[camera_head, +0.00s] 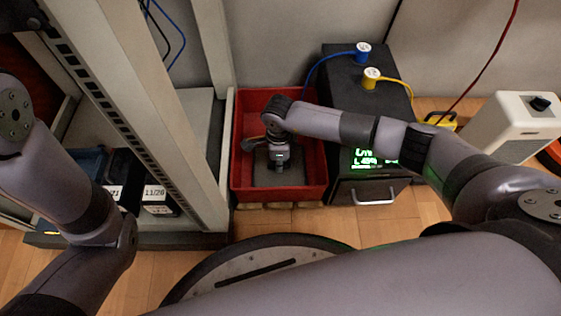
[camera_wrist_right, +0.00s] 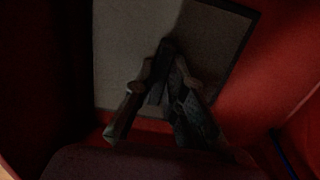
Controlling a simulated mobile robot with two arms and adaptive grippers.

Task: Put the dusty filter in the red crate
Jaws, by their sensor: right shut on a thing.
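The dusty filter, a flat grey panel (camera_head: 262,177) with a dark frame, is inside the crate. It also shows in the right wrist view (camera_wrist_right: 122,50). My right gripper (camera_head: 279,163) reaches down into the crate over the filter. Its fingers (camera_wrist_right: 165,65) are shut on a dark part at the filter; the exact contact is too dark to see. My left arm is at the left, with its gripper out of view.
A metal rack (camera_head: 140,100) stands left of the crate. A black unit (camera_head: 338,85) with blue and yellow plugs and a green display stands close on the right. A white device (camera_head: 512,125) is farther right. Wooden floor lies in front of the crate.

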